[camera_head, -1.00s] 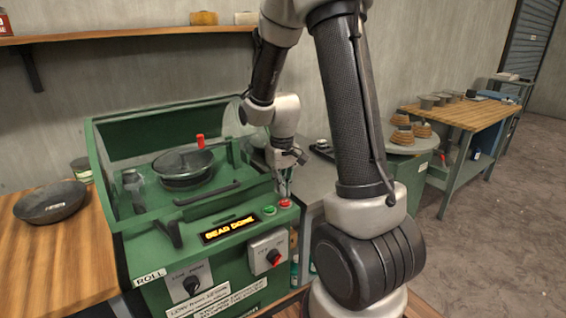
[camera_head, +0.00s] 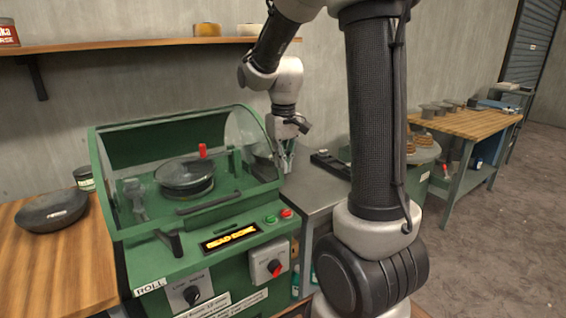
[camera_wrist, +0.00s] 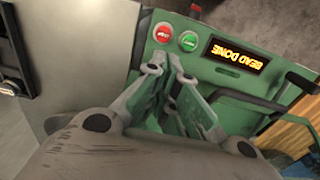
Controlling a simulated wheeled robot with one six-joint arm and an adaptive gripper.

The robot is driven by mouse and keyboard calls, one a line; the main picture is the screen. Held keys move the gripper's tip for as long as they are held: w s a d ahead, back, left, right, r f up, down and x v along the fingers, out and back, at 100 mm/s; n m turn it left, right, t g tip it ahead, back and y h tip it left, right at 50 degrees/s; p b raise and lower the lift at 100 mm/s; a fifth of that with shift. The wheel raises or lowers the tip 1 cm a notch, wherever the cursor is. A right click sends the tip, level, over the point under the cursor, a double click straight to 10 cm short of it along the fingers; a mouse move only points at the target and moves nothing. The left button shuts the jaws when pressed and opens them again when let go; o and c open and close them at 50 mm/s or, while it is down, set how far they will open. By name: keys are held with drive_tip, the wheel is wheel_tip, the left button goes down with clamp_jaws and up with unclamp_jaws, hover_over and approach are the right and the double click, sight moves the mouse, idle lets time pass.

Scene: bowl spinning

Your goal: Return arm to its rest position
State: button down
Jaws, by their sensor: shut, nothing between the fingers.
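My gripper (camera_head: 284,165) is shut and empty. It hangs pointing down beside the right end of the green spinning machine (camera_head: 141,281), above and behind the red button (camera_head: 286,213) and green button (camera_head: 270,219). In the wrist view my gripper (camera_wrist: 178,62) has its fingertips together near the red button (camera_wrist: 163,33) and green button (camera_wrist: 188,41); contact is not visible. The display (camera_head: 230,239) reads "BEAD DONE". Inside the machine, under the clear cover, a dark round pan-like piece (camera_head: 185,175) sits level.
A dark bowl (camera_head: 52,211) sits on the wooden bench (camera_head: 60,270) at left. A grey metal surface (camera_head: 312,190) lies right of the machine. A wooden shelf (camera_head: 130,46) runs along the wall. A workbench (camera_head: 465,123) stands at back right, with open floor in front.

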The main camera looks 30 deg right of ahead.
idle(0.5)
drive_tip(key=s+a+r+t, duration=0.1)
drive_tip(key=s+r, duration=0.3)
drive_tip(key=s, duration=0.5)
drive_tip(key=s+a+r+t, duration=0.2)
drive_tip(key=s+r, duration=0.3)
drive_tip(key=s, duration=0.5)
drive_tip(key=shift+s+t, duration=0.15)
drive_tip(key=shift+t, duration=0.45)
idle(3.8)
